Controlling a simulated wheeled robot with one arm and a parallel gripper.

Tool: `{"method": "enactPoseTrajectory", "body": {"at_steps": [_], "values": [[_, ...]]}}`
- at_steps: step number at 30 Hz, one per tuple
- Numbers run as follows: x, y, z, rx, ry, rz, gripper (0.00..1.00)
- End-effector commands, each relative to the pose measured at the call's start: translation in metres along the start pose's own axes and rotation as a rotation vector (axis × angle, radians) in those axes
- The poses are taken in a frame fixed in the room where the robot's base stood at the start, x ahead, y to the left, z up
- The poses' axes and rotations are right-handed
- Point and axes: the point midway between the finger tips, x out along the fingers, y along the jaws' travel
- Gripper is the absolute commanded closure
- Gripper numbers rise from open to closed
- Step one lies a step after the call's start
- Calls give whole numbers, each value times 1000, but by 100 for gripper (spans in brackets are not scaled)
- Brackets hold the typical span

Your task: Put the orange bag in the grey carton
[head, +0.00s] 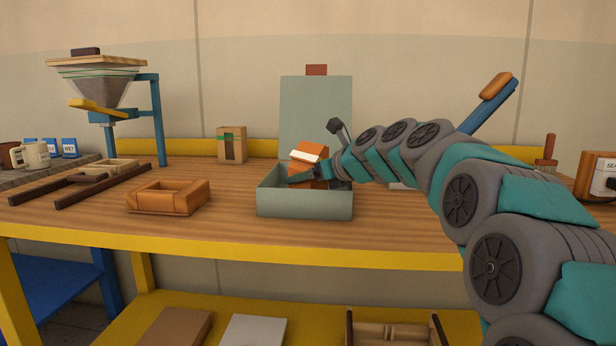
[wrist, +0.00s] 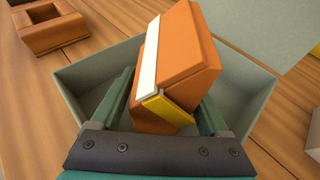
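The orange bag (head: 307,168) has a white strip along its top and stands tilted within the grey carton (head: 305,204), rising above its rim. In the wrist view the bag (wrist: 186,58) leans to the right, with a yellow band on its near lower edge. My gripper (head: 300,176) reaches into the carton from the right. In the wrist view its two fingers (wrist: 168,90) are spread to either side of the bag, with a narrow gap at the left. The bag's lower end is partly hidden by the carton's wall in the head view.
An orange-brown tray (head: 168,208) stands left of the carton on the wooden bench. A tan packet (head: 231,145) and a grey-green upright board (head: 316,100) stand behind. A hopper (head: 98,85) is at far left. Bare bench lies between the tray and the carton.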

Motion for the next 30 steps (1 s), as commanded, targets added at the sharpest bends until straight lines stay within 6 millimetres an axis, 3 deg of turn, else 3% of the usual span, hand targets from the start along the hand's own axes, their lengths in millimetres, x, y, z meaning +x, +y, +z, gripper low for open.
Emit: {"method": "enactPoseTrajectory", "body": {"at_steps": [4, 14, 20, 30], "values": [[0, 0, 0, 0, 0, 0, 3], [-1, 0, 1, 0, 0, -1, 3], [-28, -1, 2, 1, -1, -3, 3], [-96, 0, 3, -1, -3, -2, 3]]}}
